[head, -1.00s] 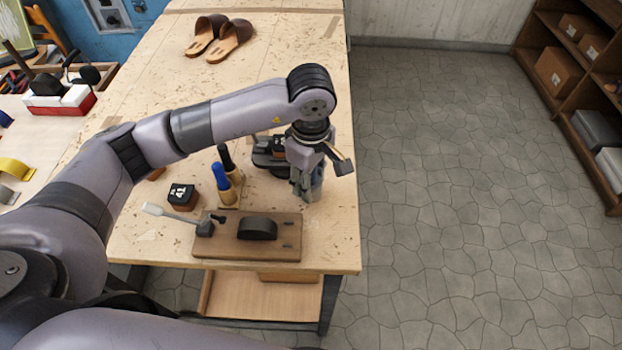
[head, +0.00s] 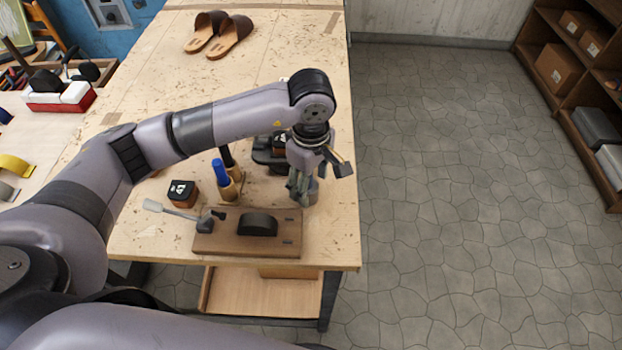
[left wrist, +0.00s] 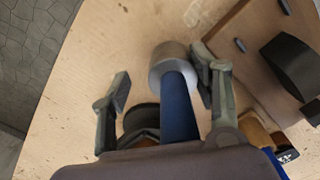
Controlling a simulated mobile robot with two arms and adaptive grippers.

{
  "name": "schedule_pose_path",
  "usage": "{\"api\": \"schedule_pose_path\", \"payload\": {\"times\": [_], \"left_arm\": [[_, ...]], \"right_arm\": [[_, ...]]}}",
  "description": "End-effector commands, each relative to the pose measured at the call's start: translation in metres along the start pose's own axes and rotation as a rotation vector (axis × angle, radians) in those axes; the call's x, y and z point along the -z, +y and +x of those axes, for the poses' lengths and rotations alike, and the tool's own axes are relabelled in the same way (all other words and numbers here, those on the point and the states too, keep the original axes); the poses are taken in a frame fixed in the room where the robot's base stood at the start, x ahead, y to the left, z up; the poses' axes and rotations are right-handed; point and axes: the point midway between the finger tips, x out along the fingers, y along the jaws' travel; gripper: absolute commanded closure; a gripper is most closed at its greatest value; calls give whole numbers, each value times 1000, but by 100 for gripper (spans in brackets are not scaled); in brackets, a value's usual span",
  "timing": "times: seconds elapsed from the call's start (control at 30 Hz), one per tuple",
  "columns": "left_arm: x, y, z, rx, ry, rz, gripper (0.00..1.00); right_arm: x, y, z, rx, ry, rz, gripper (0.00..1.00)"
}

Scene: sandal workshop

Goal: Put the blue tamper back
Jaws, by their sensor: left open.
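The blue tamper shows in the left wrist view as a blue shaft (left wrist: 178,105) with a round grey metal head (left wrist: 172,64). In the head view its grey lower end (head: 312,191) shows by the table's right edge, mostly hidden by my gripper. It appears upright on the table. My left gripper (head: 301,190) points down at it. In the left wrist view the open fingers (left wrist: 165,92) stand either side of the shaft, the right finger very near it. A gap shows on the left. My right gripper is not in view.
A wooden board (head: 232,245) with a black pad (head: 258,224) lies in front of my gripper. A blue-handled tool (head: 220,173), a dark-topped block (head: 182,192) and a dark stand (head: 268,157) are close by. Sandals (head: 232,36) lie at the back; the table between is clear.

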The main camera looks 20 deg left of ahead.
Motion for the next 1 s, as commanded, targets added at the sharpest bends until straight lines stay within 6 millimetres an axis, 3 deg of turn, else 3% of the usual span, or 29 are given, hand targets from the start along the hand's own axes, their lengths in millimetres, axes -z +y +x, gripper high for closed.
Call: {"api": "schedule_pose_path", "payload": {"times": [0.27, 0.7, 0.8, 1.0], "left_arm": [[0, 2, -8, -6, 0, 0, 43], [0, 2, -95, -9, 1, 1, 43], [0, 1, -111, -7, 1, 1, 43], [0, 1, -123, -3, 0, -1, 43]], "right_arm": [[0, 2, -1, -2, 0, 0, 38], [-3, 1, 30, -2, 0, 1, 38], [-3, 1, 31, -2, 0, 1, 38], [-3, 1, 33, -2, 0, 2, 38]]}}
